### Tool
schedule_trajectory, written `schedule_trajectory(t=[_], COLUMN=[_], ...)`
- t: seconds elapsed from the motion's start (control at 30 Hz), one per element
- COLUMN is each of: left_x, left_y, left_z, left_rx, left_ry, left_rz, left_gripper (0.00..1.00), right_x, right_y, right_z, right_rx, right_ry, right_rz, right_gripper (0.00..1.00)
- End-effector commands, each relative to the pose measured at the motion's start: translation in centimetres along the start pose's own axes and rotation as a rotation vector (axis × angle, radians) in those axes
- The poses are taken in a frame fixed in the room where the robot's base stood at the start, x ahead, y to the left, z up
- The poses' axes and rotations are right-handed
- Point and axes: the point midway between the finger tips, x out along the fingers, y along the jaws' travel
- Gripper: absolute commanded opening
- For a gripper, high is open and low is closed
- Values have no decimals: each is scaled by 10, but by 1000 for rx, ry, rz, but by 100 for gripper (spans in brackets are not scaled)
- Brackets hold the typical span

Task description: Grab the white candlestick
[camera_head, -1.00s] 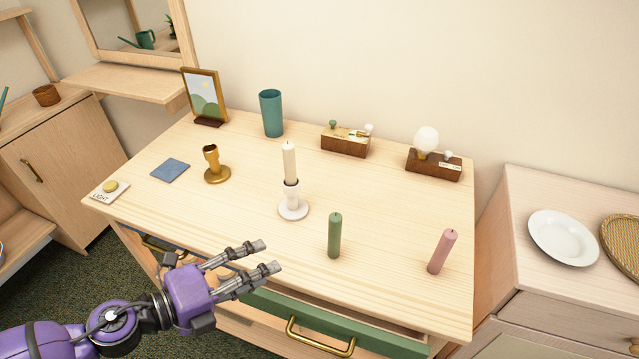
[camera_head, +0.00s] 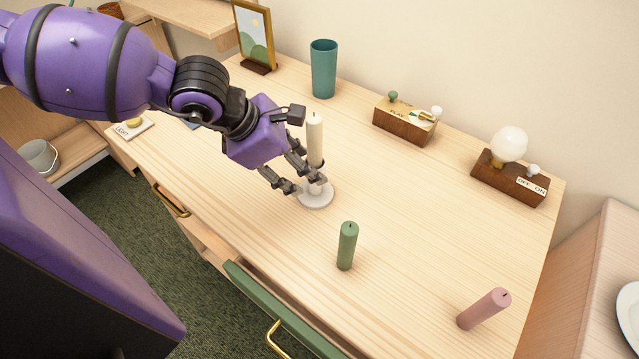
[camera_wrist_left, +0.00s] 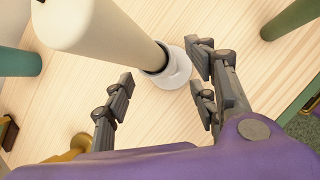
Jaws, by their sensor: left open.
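The white candlestick (camera_head: 316,198) stands upright on the wooden desk with a cream candle (camera_head: 315,138) in it. My left gripper (camera_head: 304,184) is open and low over the desk, its fingers at the candlestick's stem, partly covering it in the head view. In the left wrist view, the white candlestick (camera_wrist_left: 180,68) shows between and slightly beyond the parted fingertips (camera_wrist_left: 165,80), with the candle rising toward the camera. I cannot tell whether a finger touches it. My right gripper is not in view.
A green candle (camera_head: 347,246) and a pink candle (camera_head: 484,309) stand nearer the front. A teal cup (camera_head: 323,69), picture frame (camera_head: 254,36), and two wooden switch boxes (camera_head: 404,124) (camera_head: 509,177) line the back. A brass holder (camera_wrist_left: 68,150) is left of the gripper. A green-fronted drawer (camera_head: 280,318) is open.

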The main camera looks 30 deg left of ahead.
Motion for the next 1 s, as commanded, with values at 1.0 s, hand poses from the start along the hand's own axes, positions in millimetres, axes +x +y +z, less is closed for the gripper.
schedule_trajectory(t=[1.0], left_x=[54], left_y=[-2], left_z=[0], left_rx=[-1], left_ry=[-1], left_rz=[0], left_gripper=[16], right_x=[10], right_y=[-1], right_z=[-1], right_rx=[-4], right_ry=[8], right_rz=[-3], right_gripper=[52])
